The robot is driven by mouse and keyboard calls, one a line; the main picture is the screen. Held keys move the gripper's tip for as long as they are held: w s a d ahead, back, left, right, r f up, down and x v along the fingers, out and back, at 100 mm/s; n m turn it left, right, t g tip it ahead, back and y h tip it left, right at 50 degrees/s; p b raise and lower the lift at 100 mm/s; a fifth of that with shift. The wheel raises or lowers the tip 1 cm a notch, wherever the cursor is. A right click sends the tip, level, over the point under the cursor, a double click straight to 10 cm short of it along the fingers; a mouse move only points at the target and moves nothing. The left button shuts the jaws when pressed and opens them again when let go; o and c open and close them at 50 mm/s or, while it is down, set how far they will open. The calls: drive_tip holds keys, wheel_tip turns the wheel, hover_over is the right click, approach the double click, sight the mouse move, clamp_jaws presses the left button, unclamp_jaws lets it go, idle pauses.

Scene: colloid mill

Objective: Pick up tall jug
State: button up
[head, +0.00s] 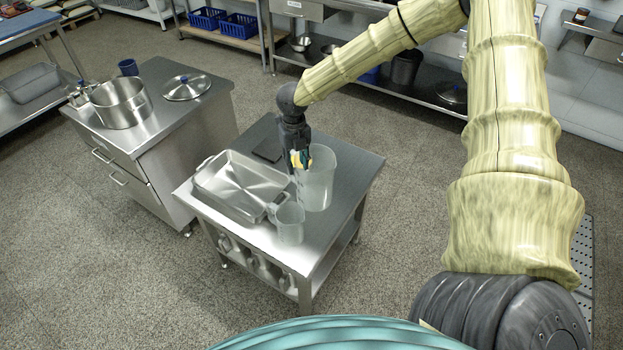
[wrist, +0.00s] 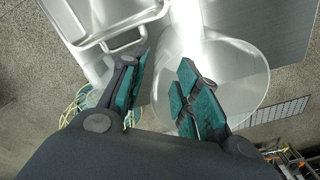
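The tall jug (head: 316,188) is a clear, translucent vessel standing upright on the steel table, at its right front part. In the wrist view its wide round mouth (wrist: 245,75) lies right of centre. My gripper (head: 301,162) points down at the jug's left rim. In the wrist view my gripper (wrist: 160,90) has its fingers apart, with the jug's left side showing in the gap. The right finger overlaps the mouth; the left finger is outside. I cannot tell whether either finger touches the wall. A shorter clear jug (head: 290,224) stands just in front.
A steel roasting pan (head: 215,199) lies left of the jug, near it. A dark flat item (head: 268,150) lies behind my gripper. The table's right side (head: 352,168) is bare. A separate cabinet at left holds a steel pot (head: 122,104) and a lid (head: 187,88).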

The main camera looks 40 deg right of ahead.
sight(298, 178)
drive_tip(key=shift+s+f+p, duration=0.1)
drive_tip(key=shift+f+p, duration=0.8)
drive_tip(key=shift+f, duration=2.9)
drive_tip(key=shift+c, duration=0.2)
clamp_jaws()
